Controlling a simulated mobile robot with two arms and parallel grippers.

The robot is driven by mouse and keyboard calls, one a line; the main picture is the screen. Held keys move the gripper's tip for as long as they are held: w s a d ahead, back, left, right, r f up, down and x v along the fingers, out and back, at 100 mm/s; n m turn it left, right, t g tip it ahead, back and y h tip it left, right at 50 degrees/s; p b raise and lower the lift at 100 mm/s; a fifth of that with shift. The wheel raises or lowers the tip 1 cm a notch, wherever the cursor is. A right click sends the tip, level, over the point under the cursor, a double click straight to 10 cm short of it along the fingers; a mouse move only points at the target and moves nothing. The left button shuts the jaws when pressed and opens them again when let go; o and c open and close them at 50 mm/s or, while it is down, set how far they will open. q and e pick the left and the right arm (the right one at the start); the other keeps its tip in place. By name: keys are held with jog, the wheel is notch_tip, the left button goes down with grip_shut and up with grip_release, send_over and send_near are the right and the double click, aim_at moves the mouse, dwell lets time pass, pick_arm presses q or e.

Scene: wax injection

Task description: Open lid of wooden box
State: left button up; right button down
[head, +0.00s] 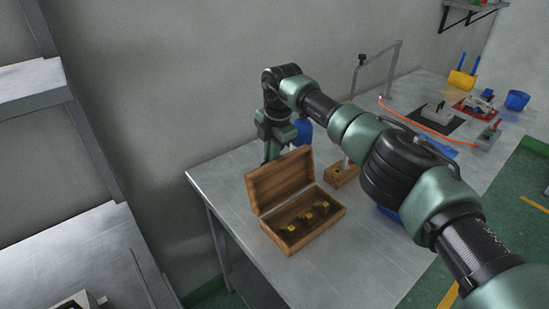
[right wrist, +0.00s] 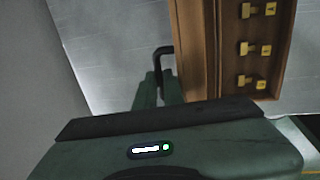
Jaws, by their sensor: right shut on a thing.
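The wooden box (head: 305,226) stands on the metal table, with its lid (head: 280,180) raised steeply at the back left side. Inside it are several small yellow-topped pieces, which also show in the right wrist view. In the head view the fingertips are mostly hidden behind the lid. My left gripper is not in view.
A small wooden block (head: 341,175) with holes stands right behind the box. A blue object (head: 303,130) is partly hidden by my right arm. Farther back are a red tray (head: 476,107), a blue cup (head: 517,100) and an orange cord (head: 420,125). The table (head: 340,278) is clear in front.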

jog(key=shift+w+a+r, duration=0.2)
jog(key=shift+w+r, duration=0.15)
jog(key=shift+r, duration=0.05)
jog(key=c, duration=1.6)
grip_release()
jog(key=shift+o, duration=0.4)
jog(key=shift+w+a+f, duration=0.2)
jog(key=shift+s+d+f, duration=0.1)
jog(key=shift+s+f, duration=0.05)
jog(key=shift+s, duration=0.05)
notch_tip(320, 180, up, 8)
jog(key=s+b, duration=0.1)
jog(key=shift+d+b, duration=0.35)
jog(key=shift+d, duration=0.1)
jog(key=shift+s, duration=0.1)
